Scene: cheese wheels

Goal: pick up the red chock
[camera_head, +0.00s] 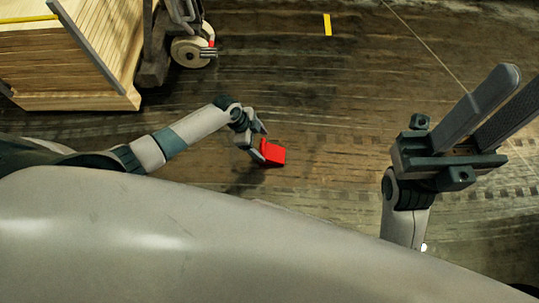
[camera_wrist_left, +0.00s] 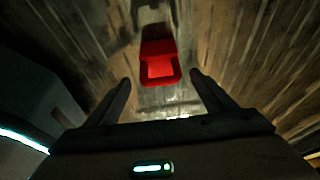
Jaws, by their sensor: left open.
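The red chock (camera_head: 273,152) lies on the wooden floor near the middle of the head view. It has a raised end and a lower face. In the left wrist view the chock (camera_wrist_left: 160,64) sits centred between the fingertips and mostly beyond them. My left gripper (camera_head: 262,141) is open and empty, reaching down close beside the chock; its fingers (camera_wrist_left: 161,79) show apart in the wrist view. I cannot tell whether a finger touches the chock. My right gripper (camera_head: 523,80) is raised at the right, with its two fingers apart and nothing between them.
A wooden pallet or crate stack (camera_head: 75,100) stands at the upper left. A wheel on a bracket (camera_head: 190,51) is beside it. A yellow strip (camera_head: 327,24) marks the floor at the top. The floor around the chock is clear.

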